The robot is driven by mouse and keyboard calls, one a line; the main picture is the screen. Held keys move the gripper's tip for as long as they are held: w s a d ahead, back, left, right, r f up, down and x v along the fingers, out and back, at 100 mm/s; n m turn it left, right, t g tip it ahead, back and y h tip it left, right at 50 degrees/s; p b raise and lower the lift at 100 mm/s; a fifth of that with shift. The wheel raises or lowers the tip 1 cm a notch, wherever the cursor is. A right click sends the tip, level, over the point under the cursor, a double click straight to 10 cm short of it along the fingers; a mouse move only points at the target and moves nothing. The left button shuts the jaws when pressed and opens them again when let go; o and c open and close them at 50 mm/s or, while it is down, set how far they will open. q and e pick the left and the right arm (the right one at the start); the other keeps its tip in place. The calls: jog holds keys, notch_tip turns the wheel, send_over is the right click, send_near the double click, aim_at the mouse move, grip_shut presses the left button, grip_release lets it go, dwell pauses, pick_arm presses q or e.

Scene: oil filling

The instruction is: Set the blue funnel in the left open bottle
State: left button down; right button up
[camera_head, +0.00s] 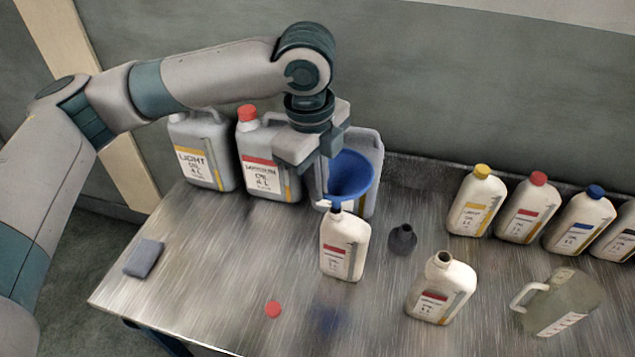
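The blue funnel (352,174) is held with its wide mouth up, directly over the left open bottle (345,246), a white bottle with a red label band. The funnel's lower end overlaps the bottle's neck in this view. I cannot tell whether the spout is inside the neck or just above it. My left gripper (324,186) reaches down from above and is closed on the funnel's left side; the fingertips are partly hidden. A second white open bottle (440,288) stands to the right with its dark mouth showing. My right gripper is not in view.
Large grey canisters (205,150) stand behind my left gripper. Several capped bottles (478,203) line the back right. A small dark container (402,239) stands between the open bottles. A translucent jug (555,302), a red cap (273,309) and a grey sponge (143,258) are on the metal table (210,290).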

pick_arm(q)
jog(key=shift+s+f+p, duration=0.1)
jog(key=shift+f+p, duration=0.15)
jog(key=shift+p, duration=0.1)
jog(key=shift+f, duration=0.25)
dwell(0.5)
jog(key=shift+f, duration=0.5)
dwell(0.4)
jog(key=shift+a+f, duration=0.1)
jog(key=shift+f, duration=0.8)
jog(key=c, duration=1.9)
grip_release()
jog(key=shift+c, duration=0.2)
jog(key=shift+r, duration=0.1)
